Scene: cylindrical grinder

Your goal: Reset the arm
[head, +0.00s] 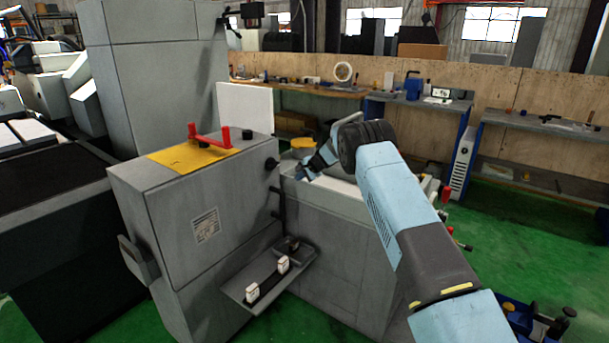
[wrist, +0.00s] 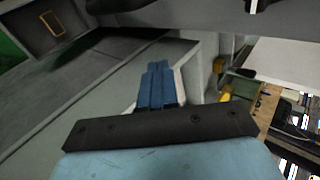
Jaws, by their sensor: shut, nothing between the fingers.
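My arm, light blue and dark grey, reaches from the lower right of the head view over the grey cylindrical grinder (head: 345,235). The grinder's pale top surface lies close beyond the fingers. I cannot tell whether the fingertips touch it.
A grey cabinet (head: 175,215) with a red handle (head: 210,138) on a yellow plate stands left of the bed. A small shelf (head: 240,290) with white blocks juts out in front. Workbenches (head: 395,100) line the back wall.

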